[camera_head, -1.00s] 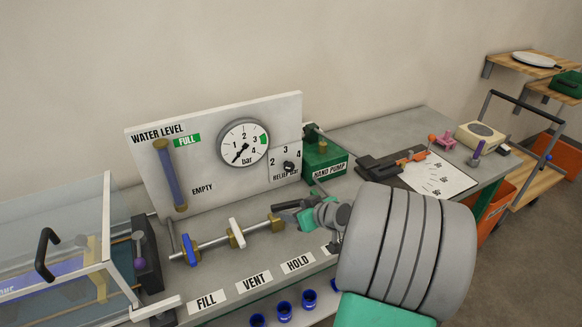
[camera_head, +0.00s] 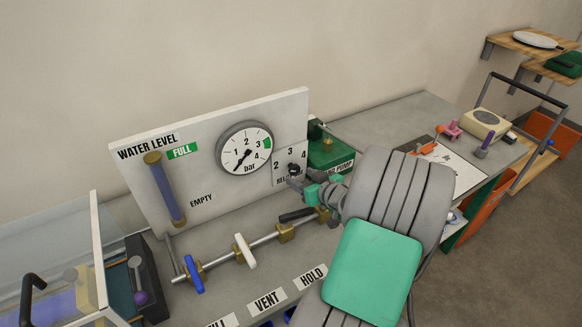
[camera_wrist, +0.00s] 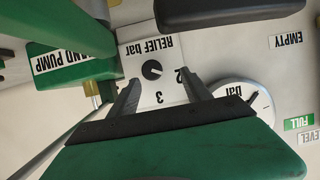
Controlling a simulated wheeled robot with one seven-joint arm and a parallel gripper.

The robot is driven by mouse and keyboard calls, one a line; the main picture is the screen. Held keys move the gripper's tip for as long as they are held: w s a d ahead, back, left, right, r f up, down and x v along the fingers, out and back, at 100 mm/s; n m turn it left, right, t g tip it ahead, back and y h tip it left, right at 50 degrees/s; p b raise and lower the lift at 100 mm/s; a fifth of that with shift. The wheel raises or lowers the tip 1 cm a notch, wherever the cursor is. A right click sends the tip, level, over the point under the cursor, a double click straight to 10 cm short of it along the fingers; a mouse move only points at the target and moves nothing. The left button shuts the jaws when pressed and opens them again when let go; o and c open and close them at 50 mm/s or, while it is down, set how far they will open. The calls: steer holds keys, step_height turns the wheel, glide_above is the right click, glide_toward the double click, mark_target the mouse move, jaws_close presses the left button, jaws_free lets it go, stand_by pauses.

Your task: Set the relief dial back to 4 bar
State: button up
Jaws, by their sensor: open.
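The relief dial is a small black knob (camera_head: 293,169) on a white plate, with numerals 2, 3 and 4 around it, at the right end of the panel. In the wrist view the knob (camera_wrist: 152,69) appears upside down, between my fingertips in the picture. Its exact setting is too small to read surely. My gripper (camera_wrist: 165,84) is open and empty, with one finger on each side of the knob in the picture; I cannot tell whether they touch it. In the head view my gripper (camera_head: 298,184) is just below the dial, partly hiding its label.
The pressure gauge (camera_head: 245,148) has its needle pointing lower left. The green hand pump (camera_head: 330,152) stands close right of the dial. Below runs a pipe with blue, white and black valve handles; the black handle (camera_head: 297,215) is near my gripper.

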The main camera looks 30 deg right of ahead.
mark_target(296, 171)
steer(key=shift+h, duration=0.3)
steer(key=x, duration=0.3)
steer(key=d+p+x, duration=0.1)
steer(key=x, duration=0.2)
steer(key=shift+s+d+f, duration=0.15)
steer(key=shift+s, duration=0.05)
steer(key=shift+c, duration=0.4)
